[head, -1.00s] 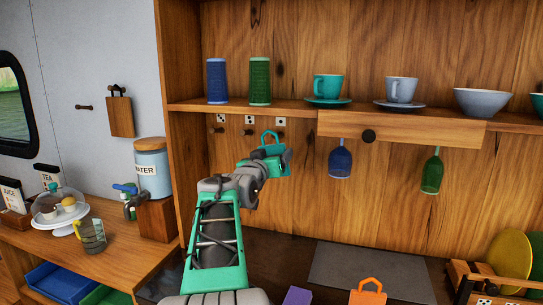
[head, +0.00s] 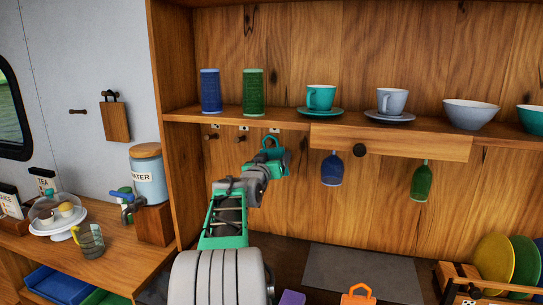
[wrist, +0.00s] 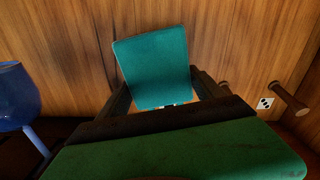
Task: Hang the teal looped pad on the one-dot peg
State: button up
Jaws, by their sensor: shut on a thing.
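The teal looped pad (head: 277,157) is held upright in my gripper (head: 266,168), its loop (head: 271,140) on top, just under the shelf's front edge. In the wrist view the pad (wrist: 153,66) stands between the fingers. In the head view the loop lies in front of the rightmost peg label, which showed one dot earlier; the peg behind it is hidden. Whether the loop is around or only before that peg cannot be told. Two other pegs, the left (head: 209,137) and the middle (head: 242,140), are bare. The wrist view also shows a peg (wrist: 290,98) beside a dotted label (wrist: 265,103).
A shelf (head: 290,125) with cups and bowls runs above. A blue glass (head: 332,170) hangs close to the right of the pad, and a green glass (head: 421,183) farther right. A drawer (head: 400,143) juts out above them. An orange looped pad (head: 358,297) is on the counter below.

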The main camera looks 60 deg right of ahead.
jog(key=d, duration=0.1)
jog(key=d+f+b, duration=0.1)
jog(key=shift+w+d+f, duration=0.15)
jog(key=shift+w+d, duration=0.05)
jog(key=shift+d, duration=0.15)
dwell(0.6)
jog(key=o, duration=1.4)
